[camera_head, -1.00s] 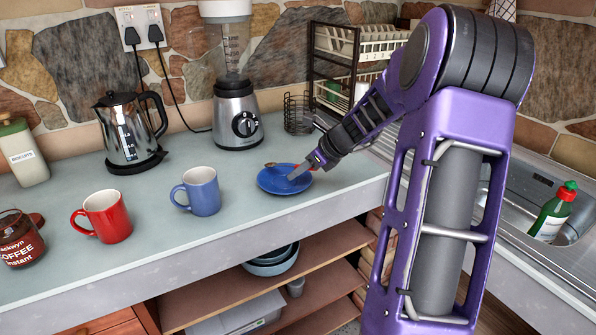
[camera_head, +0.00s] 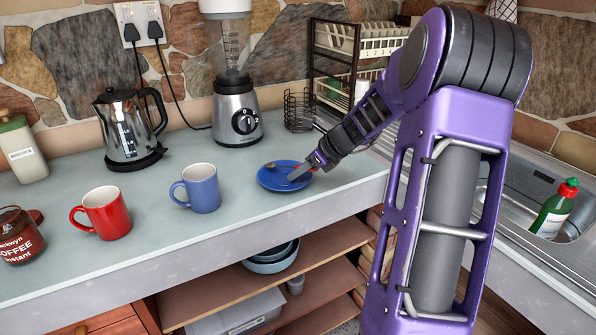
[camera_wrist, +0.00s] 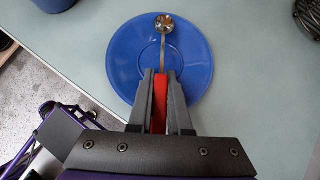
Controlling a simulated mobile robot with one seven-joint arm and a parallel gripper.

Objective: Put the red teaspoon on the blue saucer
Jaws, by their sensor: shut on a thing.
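The blue saucer (camera_head: 268,185) lies on the worktop in front of the blender, and it fills the middle of the wrist view (camera_wrist: 125,62). The red teaspoon has a red handle (camera_wrist: 159,98) and a metal bowl, which shows in the head view (camera_head: 271,166). My gripper (camera_wrist: 160,80) is shut on the red handle over the near part of the saucer. The spoon's metal end (camera_wrist: 164,24) points away across the saucer to its far rim. I cannot tell whether the spoon touches the saucer.
A blue mug (camera_head: 202,190) stands left of the saucer, with a red mug (camera_head: 106,213) farther left. The blender (camera_head: 237,110) and a wire basket (camera_head: 298,110) stand behind. The worktop's front edge is close to the saucer. The sink is at right.

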